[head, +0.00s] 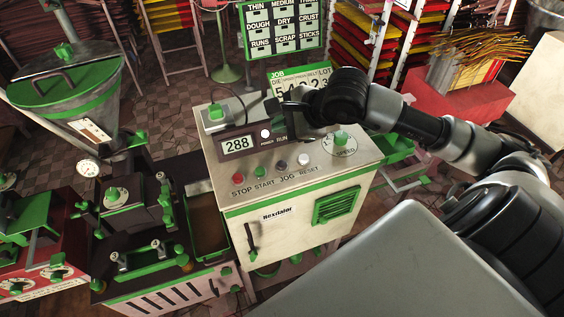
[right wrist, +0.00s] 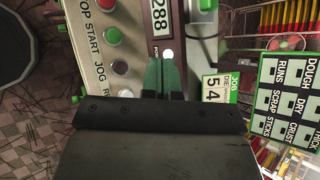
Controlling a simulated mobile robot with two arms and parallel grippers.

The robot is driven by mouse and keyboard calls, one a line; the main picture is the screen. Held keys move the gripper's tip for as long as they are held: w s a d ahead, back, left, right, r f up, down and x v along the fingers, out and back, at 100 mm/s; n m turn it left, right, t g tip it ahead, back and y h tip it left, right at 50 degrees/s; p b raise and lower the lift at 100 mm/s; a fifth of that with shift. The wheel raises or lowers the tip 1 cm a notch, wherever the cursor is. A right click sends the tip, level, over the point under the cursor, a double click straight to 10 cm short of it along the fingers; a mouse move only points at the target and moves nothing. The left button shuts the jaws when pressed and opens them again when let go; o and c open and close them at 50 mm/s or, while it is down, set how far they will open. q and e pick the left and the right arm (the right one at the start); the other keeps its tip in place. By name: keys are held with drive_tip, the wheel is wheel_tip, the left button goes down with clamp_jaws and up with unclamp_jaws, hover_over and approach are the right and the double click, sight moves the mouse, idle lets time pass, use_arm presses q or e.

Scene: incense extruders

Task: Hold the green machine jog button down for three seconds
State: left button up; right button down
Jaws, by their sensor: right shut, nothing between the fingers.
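The machine (head: 290,205) is a cream cabinet with green trim and a sloping control panel. A row on the panel holds a red STOP button (head: 237,178), a green START button (head: 260,172), a dark JOG button (head: 281,165) and a pale button (head: 303,159). The right wrist view shows the green button (right wrist: 113,35) and the pale button (right wrist: 120,67) left of my fingers. My right gripper (head: 291,133) is shut and empty above the panel, near the display and apart from the JOG button. Its closed fingertips (right wrist: 165,62) show near a white lamp. My left gripper is out of view.
A display (head: 236,145) reading 288 and a SPEED knob (head: 341,138) flank the gripper. A JOB sign (head: 300,82) stands behind the panel. A green-rimmed hopper (head: 70,85) and dark extruder parts stand at left. Racks of trays fill the back.

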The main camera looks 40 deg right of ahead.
sight(282, 166)
drive_tip(key=shift+f, duration=0.2)
wheel_tip(282, 166, down, 8)
drive_tip(key=b, duration=0.5)
drive_tip(key=shift+f+b, duration=0.25)
drive_tip(key=shift+b, duration=0.25)
drive_tip(key=shift+f, duration=0.1)
idle(1.6)
drive_tip(key=shift+f+b, duration=0.35)
drive_tip(key=shift+b, duration=0.5)
drive_tip(key=shift+f+b, duration=0.5)
drive_tip(key=shift+b, duration=0.2)
idle(3.2)
